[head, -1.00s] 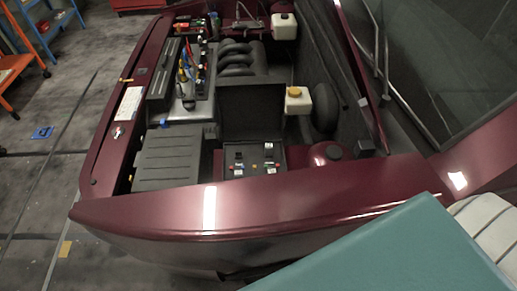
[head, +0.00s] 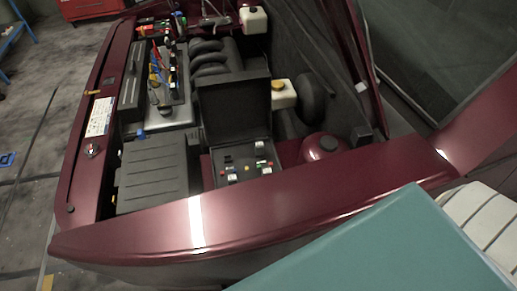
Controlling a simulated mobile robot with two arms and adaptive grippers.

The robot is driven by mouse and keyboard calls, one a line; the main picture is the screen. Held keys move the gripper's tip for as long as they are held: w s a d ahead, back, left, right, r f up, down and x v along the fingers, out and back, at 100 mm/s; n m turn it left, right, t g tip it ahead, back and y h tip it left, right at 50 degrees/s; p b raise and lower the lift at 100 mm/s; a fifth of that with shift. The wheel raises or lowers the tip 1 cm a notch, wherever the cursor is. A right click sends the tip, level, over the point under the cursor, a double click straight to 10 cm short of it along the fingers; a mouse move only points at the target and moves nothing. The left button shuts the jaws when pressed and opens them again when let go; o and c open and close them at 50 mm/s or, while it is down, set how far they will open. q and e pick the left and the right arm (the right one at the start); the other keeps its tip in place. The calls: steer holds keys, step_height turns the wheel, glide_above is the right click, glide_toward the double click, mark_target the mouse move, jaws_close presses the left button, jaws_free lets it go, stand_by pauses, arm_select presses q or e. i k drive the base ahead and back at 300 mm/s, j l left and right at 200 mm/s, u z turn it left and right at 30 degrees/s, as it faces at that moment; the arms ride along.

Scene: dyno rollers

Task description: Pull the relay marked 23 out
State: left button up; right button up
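An open black fuse and relay box (head: 250,185) sits in the engine bay of a dark red car, with its lid (head: 235,107) standing up behind it. Several small relays and fuses are in the box. They include white-topped ones (head: 261,146) and small red, yellow and green pieces. The markings are too small to read, so I cannot tell which relay is marked 23. Neither of my grippers is in the head view.
The car's red front edge (head: 290,205) lies between me and the box. A grey ribbed cover (head: 152,175) is left of the box. A white reservoir with a yellow cap (head: 283,94) stands behind right. A teal surface (head: 370,250) fills the lower right.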

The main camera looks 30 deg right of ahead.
mark_target(260, 146)
steer(key=k+j+z, duration=0.2)
steer(key=k+z, duration=0.25)
steer(key=k+j+z, duration=0.1)
steer(key=k+z, duration=0.35)
steer(key=k+l+z, duration=0.1)
steer(key=k+z, duration=0.35)
